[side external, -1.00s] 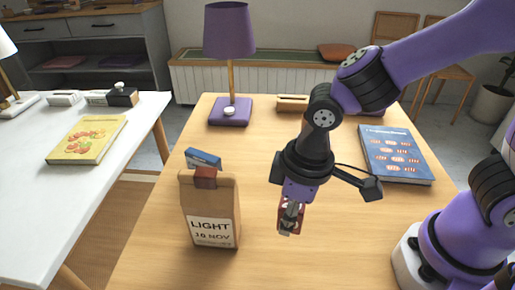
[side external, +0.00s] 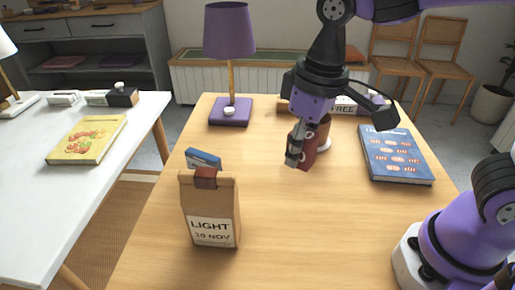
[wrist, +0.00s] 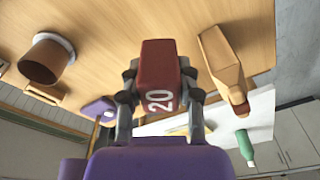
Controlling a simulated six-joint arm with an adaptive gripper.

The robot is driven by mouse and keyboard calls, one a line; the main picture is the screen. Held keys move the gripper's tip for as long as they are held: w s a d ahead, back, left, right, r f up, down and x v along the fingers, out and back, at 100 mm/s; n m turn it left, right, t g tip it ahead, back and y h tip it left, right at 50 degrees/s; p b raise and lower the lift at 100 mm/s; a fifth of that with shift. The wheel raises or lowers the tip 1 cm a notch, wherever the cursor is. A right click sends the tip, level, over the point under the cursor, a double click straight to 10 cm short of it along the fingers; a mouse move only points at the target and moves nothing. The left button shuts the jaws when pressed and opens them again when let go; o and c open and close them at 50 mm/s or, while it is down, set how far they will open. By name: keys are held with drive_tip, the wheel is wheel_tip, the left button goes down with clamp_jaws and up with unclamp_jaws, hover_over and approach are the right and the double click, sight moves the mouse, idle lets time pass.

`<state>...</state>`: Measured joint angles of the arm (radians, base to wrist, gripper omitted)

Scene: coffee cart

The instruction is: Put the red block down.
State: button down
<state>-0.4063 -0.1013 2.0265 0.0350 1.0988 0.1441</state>
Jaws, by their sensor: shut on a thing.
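The red block (wrist: 158,68) is in my gripper (wrist: 160,88) in the wrist view, with a white "20" on the side facing the camera. One finger presses on each side of it. In the side external view my gripper (side external: 300,146) points down over the middle back of the wooden table (side external: 270,215). The red block (side external: 309,155) shows there partly behind the grey fingers. I cannot tell whether its bottom touches the table or hangs just above it.
A brown pot (side external: 323,131) with a white saucer stands close behind the block. A paper bag (side external: 210,205) stands front left, a purple lamp (side external: 229,108) back left and a blue book (side external: 395,155) to the right. The front right tabletop is clear.

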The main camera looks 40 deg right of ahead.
drive_tip(key=w+d+r+m, duration=0.1)
drive_tip(key=w+d+m, duration=0.2)
drive_tip(key=w+d, duration=0.35)
drive_tip(key=w+a+f+m+h, duration=0.1)
drive_tip(key=w+a+f+m, duration=0.35)
drive_tip(key=a, duration=0.45)
hover_over(258, 158)
drive_tip(key=f, duration=0.6)
drive_tip(key=shift+s+a+f, duration=0.1)
drive_tip(key=shift+s+f, duration=0.15)
drive_tip(key=shift+f, duration=2.2)
drive_tip(key=shift+n, duration=0.25)
drive_tip(key=c, duration=0.5)
unclamp_jaws()
drive_tip(key=shift+f, duration=0.15)
drive_tip(key=shift+c, duration=0.2)
